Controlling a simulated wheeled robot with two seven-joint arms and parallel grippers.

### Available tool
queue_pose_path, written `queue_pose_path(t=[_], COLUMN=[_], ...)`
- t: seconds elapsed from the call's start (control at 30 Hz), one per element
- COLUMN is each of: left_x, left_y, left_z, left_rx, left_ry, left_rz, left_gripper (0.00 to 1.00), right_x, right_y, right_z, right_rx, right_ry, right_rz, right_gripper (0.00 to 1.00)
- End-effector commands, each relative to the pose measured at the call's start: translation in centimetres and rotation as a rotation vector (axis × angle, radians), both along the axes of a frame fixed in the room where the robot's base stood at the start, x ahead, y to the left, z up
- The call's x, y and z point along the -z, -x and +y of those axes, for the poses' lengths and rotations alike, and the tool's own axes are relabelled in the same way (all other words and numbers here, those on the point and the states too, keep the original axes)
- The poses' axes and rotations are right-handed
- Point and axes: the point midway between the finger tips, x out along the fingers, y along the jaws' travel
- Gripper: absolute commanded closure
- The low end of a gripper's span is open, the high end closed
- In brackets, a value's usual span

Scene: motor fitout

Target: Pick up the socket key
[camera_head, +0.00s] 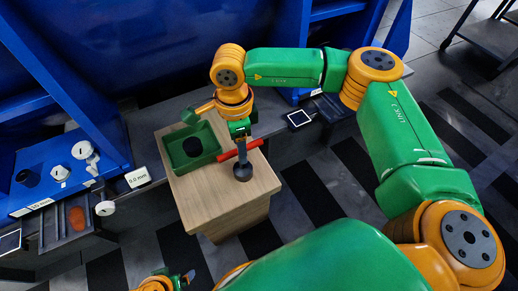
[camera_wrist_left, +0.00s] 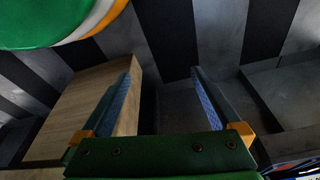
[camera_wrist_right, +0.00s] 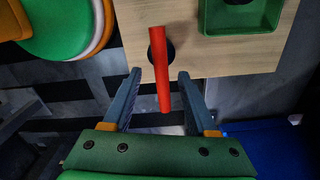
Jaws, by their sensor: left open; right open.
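The socket key has a red crossbar (camera_head: 240,150) above a dark round foot (camera_head: 242,173), upright near the right edge of a wooden-topped cabinet (camera_head: 225,207). In the right wrist view the red bar (camera_wrist_right: 163,90) runs lengthwise between the fingers, with the dark part behind it. My right gripper (camera_wrist_right: 159,73) is open, its fingers on both sides of the bar with visible gaps. In the head view its fingers partly cover the key. My left gripper (camera_wrist_left: 160,73) is open and empty, low beside the cabinet; only part of it shows at the head view's bottom edge.
A green tray (camera_head: 176,166) with a dark round part (camera_head: 192,147) sits left of the key on the cabinet. A blue shelf (camera_head: 97,158) with white parts and open drawers (camera_head: 75,240) stand at left. Striped floor is free at right.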

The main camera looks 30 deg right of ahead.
Motion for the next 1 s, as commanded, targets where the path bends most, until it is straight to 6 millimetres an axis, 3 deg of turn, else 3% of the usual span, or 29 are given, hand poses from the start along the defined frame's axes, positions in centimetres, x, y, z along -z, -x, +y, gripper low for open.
queue_pose_path(t=[0.27, 0.5, 0.77, 0.8, 0.87, 1.0], left_x=[-1.5, -4.9, -5.9, -5.9, -5.9, -5.8], left_y=[-0.4, -0.3, -0.1, -0.1, -0.2, -0.2], left_z=[-0.1, -0.2, -0.2, -0.2, -0.2, -0.2], left_rx=[0.0, -0.001, 0.0, 0.0, 0.001, 0.0], left_ry=[0.004, 0.01, 0.01, 0.01, 0.011, 0.01], left_rz=[-0.015, -0.038, -0.04, -0.04, -0.04, -0.04], left_gripper=[0.03, 0.03, 0.03, 0.03, 0.03, 0.03], right_x=[2.6, 6.7, 7.1, 7.1, 7.1, 7.1], right_y=[0.0, -0.2, -0.2, -0.2, -0.2, -0.2], right_z=[0.1, 0.3, 0.3, 0.3, 0.3, 0.3], right_rx=[0.0, 0.001, 0.0, 0.0, 0.0, 0.0], right_ry=[-0.001, -0.002, -0.002, -0.002, -0.002, -0.002], right_rz=[0.003, 0.004, 0.002, 0.002, 0.002, 0.002], right_gripper=[0.42, 0.42, 0.42, 0.44, 0.61, 0.98])
